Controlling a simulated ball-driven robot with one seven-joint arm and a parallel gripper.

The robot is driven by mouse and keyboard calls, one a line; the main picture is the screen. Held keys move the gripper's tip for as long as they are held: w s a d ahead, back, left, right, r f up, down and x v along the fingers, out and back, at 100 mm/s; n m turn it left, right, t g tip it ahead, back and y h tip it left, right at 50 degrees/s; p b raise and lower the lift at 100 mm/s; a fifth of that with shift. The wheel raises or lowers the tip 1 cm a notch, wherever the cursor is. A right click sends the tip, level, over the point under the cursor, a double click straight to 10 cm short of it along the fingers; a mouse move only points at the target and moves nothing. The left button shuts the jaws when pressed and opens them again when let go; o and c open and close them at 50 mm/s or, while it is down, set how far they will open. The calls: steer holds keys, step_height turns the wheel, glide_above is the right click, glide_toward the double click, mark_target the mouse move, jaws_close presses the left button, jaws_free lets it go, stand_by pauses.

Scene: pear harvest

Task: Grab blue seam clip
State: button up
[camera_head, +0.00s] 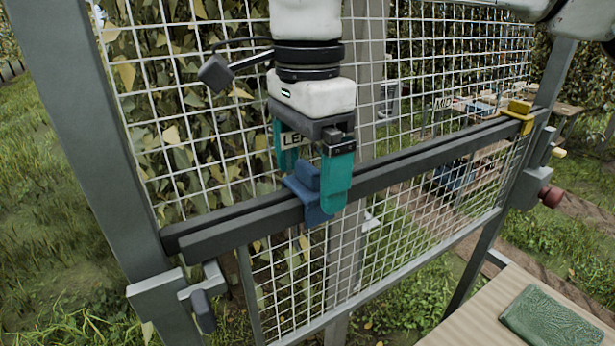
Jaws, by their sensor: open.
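The blue seam clip (308,193) sits on the dark double rail (385,175) that crosses the wire mesh frame, left of the rail's middle. My gripper (318,188) points down from above with its two teal fingers apart. One finger is on the far left side of the clip and the other is in front of its right part. The fingers partly hide the clip. I cannot tell whether they touch it.
A yellow clip (519,115) sits at the rail's right end. A tan table (470,320) with a green pad (552,320) stands at the lower right.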

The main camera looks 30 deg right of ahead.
steer(key=shift+f, duration=1.2)
steer(key=c, duration=1)
